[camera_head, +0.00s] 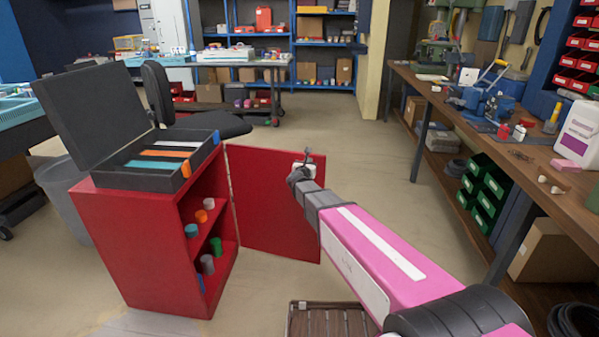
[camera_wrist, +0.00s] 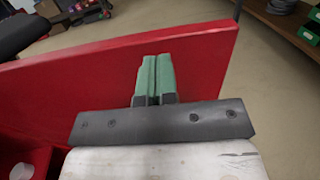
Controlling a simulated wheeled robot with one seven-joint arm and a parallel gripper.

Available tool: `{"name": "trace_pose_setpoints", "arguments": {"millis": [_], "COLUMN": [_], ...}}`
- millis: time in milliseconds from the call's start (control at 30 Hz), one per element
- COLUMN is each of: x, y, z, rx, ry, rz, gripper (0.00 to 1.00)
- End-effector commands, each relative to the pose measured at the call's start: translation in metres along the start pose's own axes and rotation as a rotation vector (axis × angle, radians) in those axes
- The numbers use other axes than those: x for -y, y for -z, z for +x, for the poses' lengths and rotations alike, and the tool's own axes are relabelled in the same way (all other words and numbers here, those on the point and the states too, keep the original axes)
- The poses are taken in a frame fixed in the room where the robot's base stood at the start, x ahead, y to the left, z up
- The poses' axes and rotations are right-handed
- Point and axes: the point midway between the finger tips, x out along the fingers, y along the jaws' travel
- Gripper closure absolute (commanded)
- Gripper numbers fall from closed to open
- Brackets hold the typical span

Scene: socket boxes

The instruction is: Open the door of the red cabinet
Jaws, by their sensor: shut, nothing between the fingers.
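The red cabinet (camera_head: 128,235) stands at the left in the head view, with its front facing right. Its red door (camera_head: 268,198) stands swung wide open, hinged at the cabinet's far front edge. Cups and small round items show on the shelves inside. My gripper (camera_head: 307,158) is at the door's upper right in the head view. In the wrist view, the two green fingers of my gripper (camera_wrist: 157,75) are shut together and empty, in front of the door (camera_wrist: 90,88). I cannot tell whether they touch the door. No handle shows.
An open black case (camera_head: 150,165) with coloured strips sits on the cabinet. A grey bin (camera_head: 68,200) and a black chair (camera_head: 190,118) stand beyond it. A slatted wooden piece (camera_head: 330,320) lies in front. A workbench (camera_head: 470,125) runs along the right. The floor behind the door is clear.

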Motion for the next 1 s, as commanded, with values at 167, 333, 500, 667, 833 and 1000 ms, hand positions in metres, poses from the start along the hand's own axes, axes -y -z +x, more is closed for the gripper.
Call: {"name": "trace_pose_setpoints", "arguments": {"millis": [167, 333, 500, 667, 833, 1000], "x": [0.002, -0.001, -0.005, -0.009, -0.012, -0.013], "y": [0.001, 0.0, 0.0, 0.001, 0.0, -0.001], "z": [0.043, 0.075, 0.107, 0.135, 0.15, 0.155], "rx": [0.001, 0.001, 0.001, 0.001, 0.001, 0.001], "ry": [-0.087, -0.105, -0.104, -0.104, -0.104, -0.104], "rz": [-0.001, 0.001, 0.001, 0.001, 0.001, 0.001], "gripper": [1.0, 1.0, 1.0, 1.0, 1.0, 1.0]}}
